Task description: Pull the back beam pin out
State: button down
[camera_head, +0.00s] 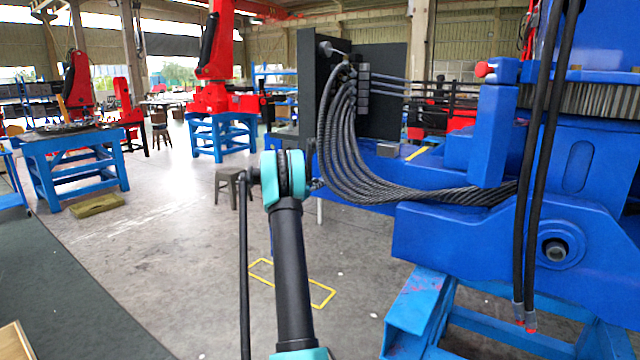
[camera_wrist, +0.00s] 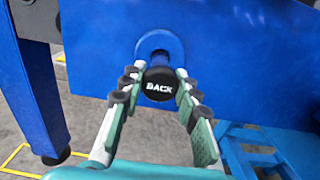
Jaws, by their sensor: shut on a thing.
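The back beam pin (camera_wrist: 159,86) shows in the wrist view as a round black cap with "BACK" in white letters. It stands in front of a round opening in the face of a blue beam (camera_wrist: 235,50), and I cannot tell how deep its shaft sits. My gripper (camera_wrist: 160,73) has one finger on each side of the pin and is shut on it. In the head view my arm reaches toward the blue crane structure. My gripper and the back beam pin are hidden there.
In the head view, dark cable hoses (camera_head: 350,145) hang in a curve close to my arm's right. The large blue crane body (camera_head: 490,235) fills the right side. A grey stool (camera_head: 233,183) stands behind my arm. The floor at left is mostly open.

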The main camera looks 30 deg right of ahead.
jog(key=c, duration=1.1)
grip_release()
jog(key=shift+s+a, duration=0.1)
jog(key=shift+a, duration=0.15)
jog(key=shift+a, duration=0.1)
jog(key=v, duration=1.1)
jog(key=shift+s+a, duration=0.15)
jog(key=shift+a, duration=0.2)
jog(key=shift+a, duration=0.1)
jog(key=s+a+f+m+g+y, duration=0.1)
jog(key=s+a+f+m+y, duration=0.4)
jog(key=s+a, duration=0.9)
jog(key=s+a+f+m+g+y, duration=0.1)
jog(key=s+a+f+m+y, duration=0.4)
jog(key=s+a+m, duration=0.5)
jog(key=s+a+f+m+y, duration=0.5)
jog(key=s+a, duration=1.2)
jog(key=s, duration=0.4)
jog(key=m+y, duration=0.1)
jog(key=m, duration=0.1)
jog(key=shift+s+a+f+m+g+y, duration=0.3)
jog(key=shift+g, duration=0.1)
